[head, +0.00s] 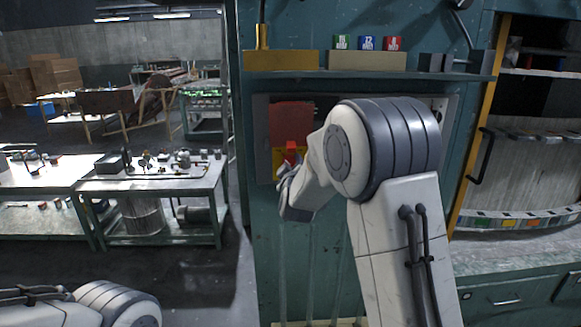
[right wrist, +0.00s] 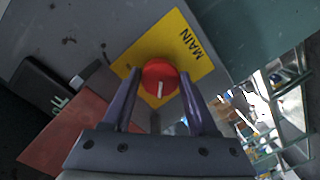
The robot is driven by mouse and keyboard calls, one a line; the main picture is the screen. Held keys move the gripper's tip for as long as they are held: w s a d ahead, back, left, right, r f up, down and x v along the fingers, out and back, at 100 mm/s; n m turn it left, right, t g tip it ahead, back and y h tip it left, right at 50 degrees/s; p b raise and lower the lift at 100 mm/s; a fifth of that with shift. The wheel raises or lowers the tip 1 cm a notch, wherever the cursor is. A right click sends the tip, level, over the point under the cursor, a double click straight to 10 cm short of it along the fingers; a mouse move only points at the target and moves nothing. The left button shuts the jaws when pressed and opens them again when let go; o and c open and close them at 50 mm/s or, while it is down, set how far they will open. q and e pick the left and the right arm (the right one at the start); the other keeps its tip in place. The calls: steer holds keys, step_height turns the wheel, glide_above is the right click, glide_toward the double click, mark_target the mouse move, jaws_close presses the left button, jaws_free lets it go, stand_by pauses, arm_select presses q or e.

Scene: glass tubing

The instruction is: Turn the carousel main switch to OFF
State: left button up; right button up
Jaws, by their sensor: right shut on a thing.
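The main switch is a round red knob (right wrist: 160,77) with a white pointer line, on a yellow plate (right wrist: 185,45) marked MAIN. In the right wrist view the line runs toward the lower edge of the picture. My right gripper (right wrist: 163,85) has one finger on each side of the knob and is shut on it. In the head view the red knob (head: 291,148) shows above my right gripper (head: 286,172), and my arm covers part of the panel. No OFF marking is readable. My left gripper is out of view; only part of the left arm shows at lower left.
A red plate (head: 292,115) sits just above the switch on the grey panel (head: 261,130). A shelf (head: 370,74) above holds small red, blue and green boxes. A cabinet with a curved rack (head: 520,222) is at right. Workbenches (head: 150,187) stand at left, beyond open floor.

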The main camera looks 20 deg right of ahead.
steer(key=o, duration=1.4)
steer(key=shift+s, duration=0.1)
steer(key=shift+b+v, duration=1.5)
steer(key=shift+v, duration=3.65)
